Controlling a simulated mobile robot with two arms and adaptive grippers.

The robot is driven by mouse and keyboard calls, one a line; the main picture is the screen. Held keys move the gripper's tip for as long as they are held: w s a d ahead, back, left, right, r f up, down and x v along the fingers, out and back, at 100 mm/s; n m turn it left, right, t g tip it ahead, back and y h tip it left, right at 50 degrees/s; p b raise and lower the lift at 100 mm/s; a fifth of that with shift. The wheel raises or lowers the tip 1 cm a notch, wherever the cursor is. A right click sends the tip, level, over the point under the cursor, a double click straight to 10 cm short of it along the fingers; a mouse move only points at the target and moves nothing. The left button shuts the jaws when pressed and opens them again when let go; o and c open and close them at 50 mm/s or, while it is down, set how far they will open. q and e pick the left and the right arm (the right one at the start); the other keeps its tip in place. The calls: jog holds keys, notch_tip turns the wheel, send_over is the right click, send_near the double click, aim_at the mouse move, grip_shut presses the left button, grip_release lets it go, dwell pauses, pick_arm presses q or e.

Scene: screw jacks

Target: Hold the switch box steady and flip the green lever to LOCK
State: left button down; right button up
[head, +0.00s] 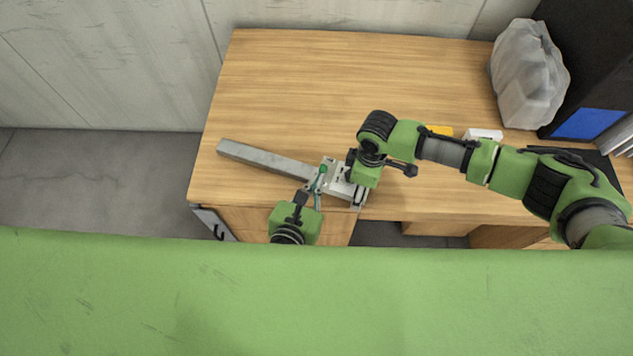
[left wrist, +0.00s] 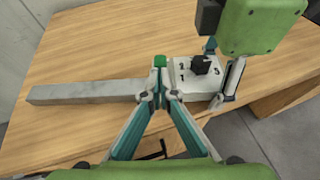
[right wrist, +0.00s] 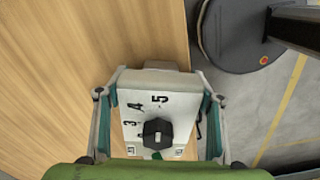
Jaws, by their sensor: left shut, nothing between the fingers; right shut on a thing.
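The switch box (head: 334,184) is a light grey block near the desk's front edge, with a black knob and printed numbers on its face (right wrist: 133,105). My right gripper (right wrist: 158,100) is shut on the switch box, one finger along each side. The green lever (head: 321,172) stands at the box's left side; its green tip shows in the left wrist view (left wrist: 160,61). My left gripper (left wrist: 159,96) is shut and empty, its fingertips right by the lever at the box's left side. Whether they touch it I cannot tell. The LOCK marking cannot be read.
A long grey bar (head: 262,158) lies on the wooden desk (head: 300,80), its right end at the box. A white bag (head: 528,75), a black case with a blue panel (head: 588,123) and small yellow and white items stand at the right. The back middle of the desk is clear.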

aim_at(323, 168)
pick_arm(q)
jog(key=shift+w+r+g, duration=0.3)
jog(key=shift+r+g, duration=0.05)
jog(key=shift+g, duration=0.05)
jog(key=shift+w+d+r+g+y, duration=0.2)
jog(key=shift+w+r+g+y, duration=0.2)
jog(key=shift+g, duration=0.2)
jog(key=shift+w+d+r+g, duration=0.25)
jog(key=shift+w+r+g, duration=0.25)
jog(key=shift+g, duration=0.5)
jog(key=shift+w+d+r+g+y, duration=0.1)
jog(key=shift+w+g+y, duration=0.25)
jog(key=shift+g, duration=0.2)
jog(key=shift+w+d+r+g+y, duration=0.1)
jog(key=shift+w+g+y, duration=0.15)
jog(key=shift+w+g, duration=0.25)
jog(key=shift+g, duration=0.35)
jog(key=shift+s+f, duration=0.15)
jog(key=shift+r, duration=0.2)
jog(key=shift+r, duration=0.65)
